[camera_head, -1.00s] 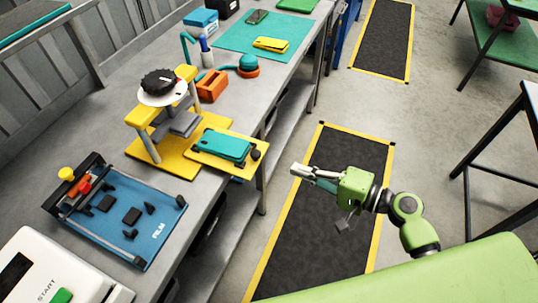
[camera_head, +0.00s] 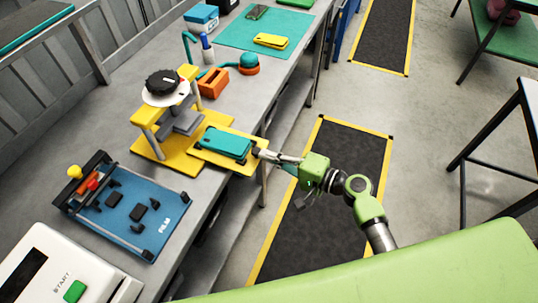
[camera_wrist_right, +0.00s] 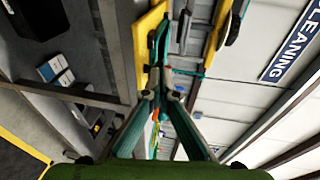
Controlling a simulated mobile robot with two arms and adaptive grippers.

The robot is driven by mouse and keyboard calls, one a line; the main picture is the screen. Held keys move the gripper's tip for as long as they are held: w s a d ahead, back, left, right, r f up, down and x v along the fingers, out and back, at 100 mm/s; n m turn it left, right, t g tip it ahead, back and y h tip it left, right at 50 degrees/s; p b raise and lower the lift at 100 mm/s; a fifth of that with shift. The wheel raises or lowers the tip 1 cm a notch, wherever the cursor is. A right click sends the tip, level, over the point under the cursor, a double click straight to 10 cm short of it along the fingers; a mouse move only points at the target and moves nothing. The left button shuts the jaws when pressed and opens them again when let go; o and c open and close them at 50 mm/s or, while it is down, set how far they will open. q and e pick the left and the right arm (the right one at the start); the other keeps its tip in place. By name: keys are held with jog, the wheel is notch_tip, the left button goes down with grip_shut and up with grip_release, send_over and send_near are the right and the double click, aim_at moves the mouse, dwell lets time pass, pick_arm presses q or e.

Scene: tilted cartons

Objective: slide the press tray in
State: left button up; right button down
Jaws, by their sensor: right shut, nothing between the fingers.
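The yellow press tray (camera_head: 240,168) sticks out from the yellow press base (camera_head: 165,160) toward the bench's front edge. A teal phone (camera_head: 226,143) lies on the tray. In the right wrist view the fingers (camera_wrist_right: 173,96) are together, near a yellow edge (camera_wrist_right: 148,48) that seems to be the tray. My left gripper is not in view.
A blue film fixture (camera_head: 160,222) and a white machine with a green START button (camera_head: 75,291) stand nearer on the bench. An orange block (camera_head: 213,82) and a teal mat (camera_head: 237,35) lie beyond the press. The floor mat (camera_head: 330,180) right of the bench is clear.

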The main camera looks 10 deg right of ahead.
aim_at(217, 141)
jog(key=r+b+x, duration=0.1)
jog(key=x, duration=0.4)
jog(key=s+a+b+x, duration=0.1)
jog(key=x, duration=0.4)
jog(key=a+r+b+x, duration=0.1)
jog(key=x, duration=0.5)
jog(key=shift+s+r, duration=0.25)
jog(key=shift+s, duration=0.05)
jog(key=shift+r, duration=0.15)
jog(key=shift+a+r, duration=0.1)
jog(key=shift+r, duration=0.05)
